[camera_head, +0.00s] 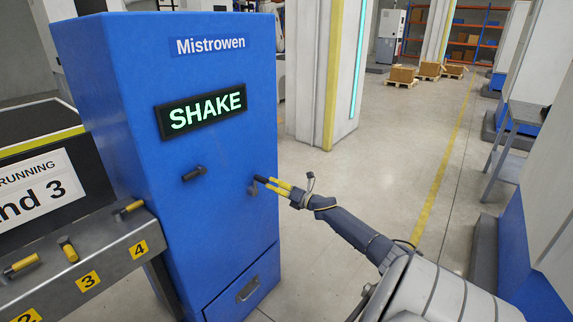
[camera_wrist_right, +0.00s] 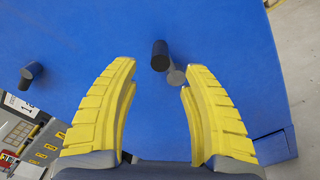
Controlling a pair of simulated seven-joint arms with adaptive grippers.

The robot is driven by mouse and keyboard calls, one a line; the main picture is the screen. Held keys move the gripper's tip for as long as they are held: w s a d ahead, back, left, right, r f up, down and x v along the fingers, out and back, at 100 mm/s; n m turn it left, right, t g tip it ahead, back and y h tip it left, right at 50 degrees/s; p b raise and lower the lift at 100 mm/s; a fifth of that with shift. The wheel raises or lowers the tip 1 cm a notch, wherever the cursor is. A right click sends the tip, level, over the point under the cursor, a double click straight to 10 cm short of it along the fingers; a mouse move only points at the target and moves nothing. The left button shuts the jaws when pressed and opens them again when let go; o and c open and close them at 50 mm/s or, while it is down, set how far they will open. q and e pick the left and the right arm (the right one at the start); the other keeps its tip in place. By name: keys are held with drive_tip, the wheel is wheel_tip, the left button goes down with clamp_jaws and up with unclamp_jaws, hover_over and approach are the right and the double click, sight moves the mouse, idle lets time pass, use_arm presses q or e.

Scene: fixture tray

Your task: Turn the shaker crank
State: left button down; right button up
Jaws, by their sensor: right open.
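The blue shaker cabinet (camera_head: 210,240) stands upright with a lit SHAKE display (camera_head: 201,111). A small crank with a black handle (camera_head: 261,180) is on its front near the right edge. In the right wrist view the black handle (camera_wrist_right: 160,54) sticks out beside a round grey hub (camera_wrist_right: 176,77). My right gripper (camera_head: 272,187) is open, its yellow fingers pointing at the crank. In the wrist view the handle lies between and just beyond the fingertips (camera_wrist_right: 160,66); contact cannot be told. My left gripper is not in view.
A second black handle (camera_head: 194,173) is on the cabinet front to the left; it also shows in the wrist view (camera_wrist_right: 31,73). A numbered grey rack (camera_head: 70,268) with yellow-and-black pieces stands left of the cabinet. A drawer (camera_head: 245,291) is low down.

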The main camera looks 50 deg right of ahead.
drive_tip(key=shift+s+d, duration=0.1)
drive_tip(key=shift+s, duration=2.75)
